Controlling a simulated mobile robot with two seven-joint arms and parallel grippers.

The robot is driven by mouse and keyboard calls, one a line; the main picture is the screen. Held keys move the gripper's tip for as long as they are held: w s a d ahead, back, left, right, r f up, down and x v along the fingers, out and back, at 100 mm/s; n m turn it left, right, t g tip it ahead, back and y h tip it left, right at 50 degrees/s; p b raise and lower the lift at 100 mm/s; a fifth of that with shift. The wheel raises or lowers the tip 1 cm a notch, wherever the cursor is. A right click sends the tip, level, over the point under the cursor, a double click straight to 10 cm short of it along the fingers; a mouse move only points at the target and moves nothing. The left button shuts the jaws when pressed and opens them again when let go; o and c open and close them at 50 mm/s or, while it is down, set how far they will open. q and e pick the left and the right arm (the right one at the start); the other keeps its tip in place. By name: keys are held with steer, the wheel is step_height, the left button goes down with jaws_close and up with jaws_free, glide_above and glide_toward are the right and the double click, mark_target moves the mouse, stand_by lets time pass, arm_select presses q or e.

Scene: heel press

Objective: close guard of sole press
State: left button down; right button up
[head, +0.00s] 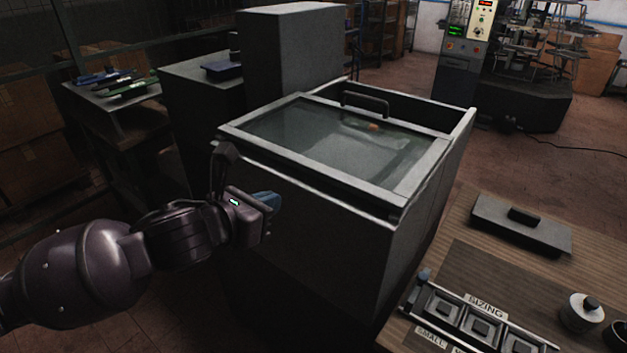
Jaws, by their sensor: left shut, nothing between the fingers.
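The sole press (330,245) is a large dark box in the middle of the head view. Its guard (310,150) is a clear panel in a grey frame, lying nearly flat over the top. A dark bar handle (366,104) stands on the guard's far edge. A dark gap shows behind that edge, inside the press's rim. A small orange thing shows dimly through the panel. My left gripper (270,201) is shut and empty, at the press's front left side below the guard's near edge. Whether it touches the press I cannot tell. My right gripper is out of view.
A wooden bench (450,225) on the right carries a dark flat block (520,226), a sizing tray (478,325) and a round pot (581,312). A tall grey block (293,55) stands behind the press. Shelving is at left; open floor lies behind right.

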arm_select(q)
steer(key=p, duration=0.1)
glide_toward(322, 172)
steer(key=w+d+f, duration=0.1)
steer(key=w, duration=0.1)
steer(key=w+d+f, duration=0.2)
steer(key=shift+f, duration=0.25)
steer(key=shift+w+d, duration=0.35)
steer(key=shift+w, duration=0.1)
steer(key=shift+w+d, duration=0.15)
steer(key=shift+w, duration=0.05)
steer(key=shift+w+d, duration=0.15)
steer(key=shift+w, duration=0.05)
steer(key=shift+w+d+p, duration=0.2)
steer(key=shift+w+d, duration=0.35)
steer(key=shift+w, duration=0.2)
steer(key=shift+w+d+p, duration=0.15)
steer(key=shift+w+d, duration=0.4)
steer(key=shift+w, duration=0.25)
